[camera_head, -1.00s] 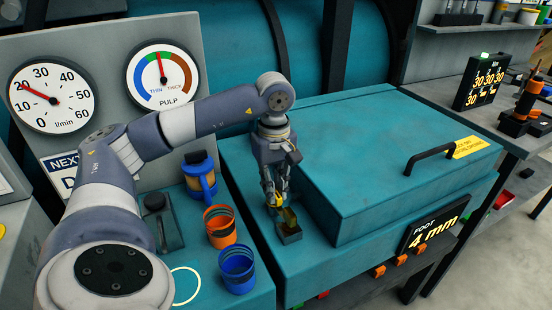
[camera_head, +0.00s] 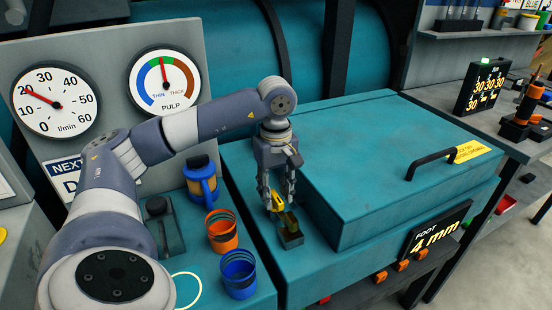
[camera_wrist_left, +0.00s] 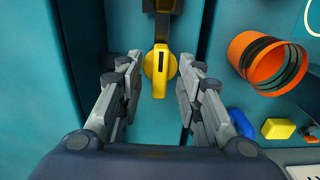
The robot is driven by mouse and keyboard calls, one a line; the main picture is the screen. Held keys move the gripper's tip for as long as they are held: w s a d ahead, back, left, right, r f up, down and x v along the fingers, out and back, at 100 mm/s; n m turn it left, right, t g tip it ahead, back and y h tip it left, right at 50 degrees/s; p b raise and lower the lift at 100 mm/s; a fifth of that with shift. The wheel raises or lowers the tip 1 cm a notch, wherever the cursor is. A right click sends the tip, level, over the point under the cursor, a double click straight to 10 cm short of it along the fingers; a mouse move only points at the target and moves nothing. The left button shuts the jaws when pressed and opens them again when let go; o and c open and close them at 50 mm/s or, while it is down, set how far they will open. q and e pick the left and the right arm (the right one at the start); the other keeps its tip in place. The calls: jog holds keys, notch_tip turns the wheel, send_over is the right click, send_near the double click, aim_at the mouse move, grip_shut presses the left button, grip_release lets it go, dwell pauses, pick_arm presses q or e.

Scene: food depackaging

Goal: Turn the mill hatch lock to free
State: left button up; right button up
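The hatch lock is a yellow lever (camera_head: 277,202) on the teal mill's left ledge, beside a small dark metal block (camera_head: 291,238). In the left wrist view the lever's rounded yellow end (camera_wrist_left: 160,70) with a dark slot lies between my fingers. My left gripper (camera_head: 277,207) points down over it and is open. In the left wrist view its fingertips (camera_wrist_left: 159,72) stand on either side of the lever, with gaps visible. The teal hatch lid (camera_head: 375,150) with a black handle lies flat to the right. My right gripper is not in view.
A gauge panel (camera_head: 120,110) stands behind.

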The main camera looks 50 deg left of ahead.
aim_at(276, 196)
pick_arm(q)
notch_tip(276, 196, up, 12)
dwell(0.7)
jog(key=shift+f, duration=0.1)
dwell(0.6)
